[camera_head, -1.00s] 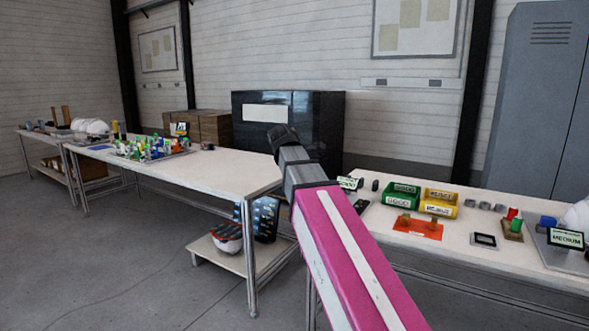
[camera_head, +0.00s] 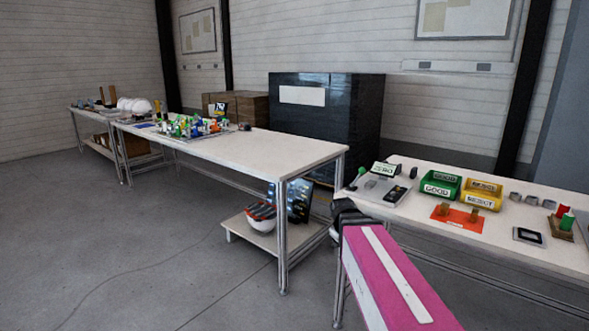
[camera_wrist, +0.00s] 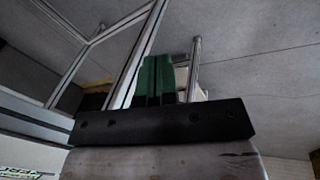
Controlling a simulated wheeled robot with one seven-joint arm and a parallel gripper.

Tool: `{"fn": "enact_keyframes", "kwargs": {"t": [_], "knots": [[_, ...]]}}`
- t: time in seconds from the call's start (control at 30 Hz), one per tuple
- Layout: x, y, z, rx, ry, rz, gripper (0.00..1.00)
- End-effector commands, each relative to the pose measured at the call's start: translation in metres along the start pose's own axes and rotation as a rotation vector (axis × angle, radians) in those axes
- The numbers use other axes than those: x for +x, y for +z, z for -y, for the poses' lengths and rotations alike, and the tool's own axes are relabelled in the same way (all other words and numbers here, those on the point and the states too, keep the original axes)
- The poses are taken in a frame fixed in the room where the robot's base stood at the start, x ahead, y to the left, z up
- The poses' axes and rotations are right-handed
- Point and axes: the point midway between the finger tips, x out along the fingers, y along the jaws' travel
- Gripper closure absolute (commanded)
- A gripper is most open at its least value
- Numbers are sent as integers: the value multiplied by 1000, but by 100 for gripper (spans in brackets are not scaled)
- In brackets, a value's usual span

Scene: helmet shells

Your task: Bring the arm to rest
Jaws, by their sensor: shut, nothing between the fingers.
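My gripper (camera_wrist: 157,80) shows in the wrist view as two green fingers side by side above a dark bar. They are shut and empty. Beyond them are metal table legs and the grey floor. In the head view my pink arm link (camera_head: 388,280) comes up from the bottom edge, in front of the right workbench. Its dark far end is low, near the gap between the two benches. My gripper is hidden in the head view.
The right workbench (camera_head: 410,209) carries a green bin (camera_head: 440,186), a yellow bin (camera_head: 483,194) and an orange mat (camera_head: 457,219). The long table (camera_head: 265,145) stands left, with a helmet (camera_head: 262,217) on its lower shelf. Open floor lies at left.

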Motion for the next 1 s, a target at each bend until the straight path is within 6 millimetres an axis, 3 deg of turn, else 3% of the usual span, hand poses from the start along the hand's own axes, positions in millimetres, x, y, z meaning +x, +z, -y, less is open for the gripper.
{"fn": "enact_keyframes", "kwargs": {"t": [0.03,0.2,0.4,0.6,1.0], "knots": [[14,14,9,54,-29,17,100],[54,51,36,248,-119,68,100],[84,84,61,433,-192,126,100],[96,97,71,513,-220,152,100],[96,97,72,516,-221,153,100]]}}
